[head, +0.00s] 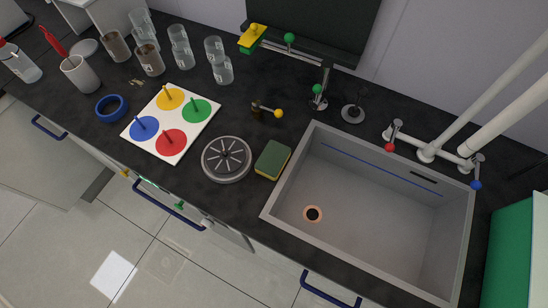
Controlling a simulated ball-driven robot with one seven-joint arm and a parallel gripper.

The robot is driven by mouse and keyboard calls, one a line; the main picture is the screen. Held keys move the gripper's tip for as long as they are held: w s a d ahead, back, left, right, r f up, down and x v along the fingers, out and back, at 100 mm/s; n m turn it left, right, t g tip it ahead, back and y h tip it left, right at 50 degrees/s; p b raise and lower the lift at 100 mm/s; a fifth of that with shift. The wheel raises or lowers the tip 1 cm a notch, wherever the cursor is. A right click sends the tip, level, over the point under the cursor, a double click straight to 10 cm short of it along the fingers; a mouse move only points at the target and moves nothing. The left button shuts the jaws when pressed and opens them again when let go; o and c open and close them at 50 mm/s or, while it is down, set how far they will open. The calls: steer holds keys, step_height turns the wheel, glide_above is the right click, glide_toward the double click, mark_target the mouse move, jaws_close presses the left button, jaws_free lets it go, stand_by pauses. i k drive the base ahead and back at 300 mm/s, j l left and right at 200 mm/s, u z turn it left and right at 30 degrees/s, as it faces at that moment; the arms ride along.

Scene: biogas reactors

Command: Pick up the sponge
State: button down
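The sponge (272,160) lies flat on the black countertop, with a dark green top and a yellow side edge. It is just left of the sink (372,215) and right of a round grey ribbed disc (227,159), with a narrow gap to each. Its top is clear and nothing covers it. My gripper is not in view.
A white board with four coloured pegged discs (166,142), a blue ring (111,108) and several glasses and cups (178,45) stand to the left. A small yellow-knobbed fitting (267,110) is behind the sponge. Blue drawer handles (170,202) stick out in front.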

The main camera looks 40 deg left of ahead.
mark_target(271, 163)
steer(key=u, duration=1.5)
